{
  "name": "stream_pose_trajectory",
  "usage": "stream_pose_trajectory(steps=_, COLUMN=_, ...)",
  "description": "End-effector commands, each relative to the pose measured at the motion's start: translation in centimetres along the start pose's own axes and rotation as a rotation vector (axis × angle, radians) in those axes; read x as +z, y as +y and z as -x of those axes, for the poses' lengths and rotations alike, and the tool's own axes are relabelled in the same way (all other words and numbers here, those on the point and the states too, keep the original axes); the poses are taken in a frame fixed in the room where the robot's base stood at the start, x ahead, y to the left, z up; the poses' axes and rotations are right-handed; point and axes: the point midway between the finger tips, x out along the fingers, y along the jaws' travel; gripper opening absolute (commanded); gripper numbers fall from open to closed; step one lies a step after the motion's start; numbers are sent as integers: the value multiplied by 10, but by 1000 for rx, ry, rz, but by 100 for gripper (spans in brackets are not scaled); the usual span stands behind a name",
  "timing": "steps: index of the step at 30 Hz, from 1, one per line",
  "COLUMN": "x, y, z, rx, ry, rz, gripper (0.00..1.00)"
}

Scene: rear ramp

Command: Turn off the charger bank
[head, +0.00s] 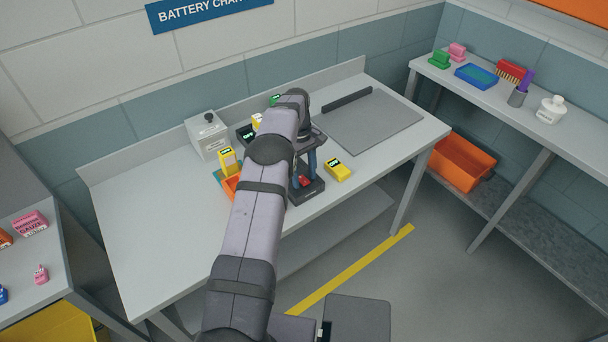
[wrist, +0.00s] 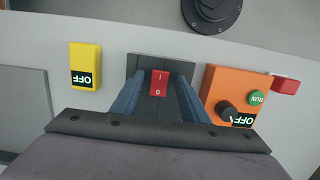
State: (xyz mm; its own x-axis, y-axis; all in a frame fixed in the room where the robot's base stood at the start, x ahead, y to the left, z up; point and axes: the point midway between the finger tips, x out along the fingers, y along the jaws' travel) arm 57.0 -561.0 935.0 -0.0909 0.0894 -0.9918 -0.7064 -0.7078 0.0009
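A red rocker switch (wrist: 159,83), marked I and O, sits on a dark grey base (wrist: 160,62) in the wrist view. In the head view the red switch (head: 305,181) shows on a dark base (head: 307,192) on the bench. No label on the base is readable, so I cannot tell if it is the charger bank. My gripper (wrist: 160,92) is open, with one blue finger on each side of the switch and a gap to it. The fingers (head: 303,166) point down at the base in the head view. The rocker's tilt is unclear.
A yellow OFF block (wrist: 85,66) and an orange box (wrist: 232,88) with a black knob and green RUN button flank the base. A grey box (head: 207,136) stands further back. A grey mat (head: 368,122) lies on the bench's right. My arm hides part of the bench.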

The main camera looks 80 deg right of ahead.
Motion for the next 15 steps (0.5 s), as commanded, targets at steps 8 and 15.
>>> stream_pose_trajectory(steps=8, x=0, y=0, z=2, rx=0, ry=0, rz=0, gripper=41)
stream_pose_trajectory(steps=15, x=-1, y=0, z=27, rx=2, ry=2, rz=0, gripper=41)
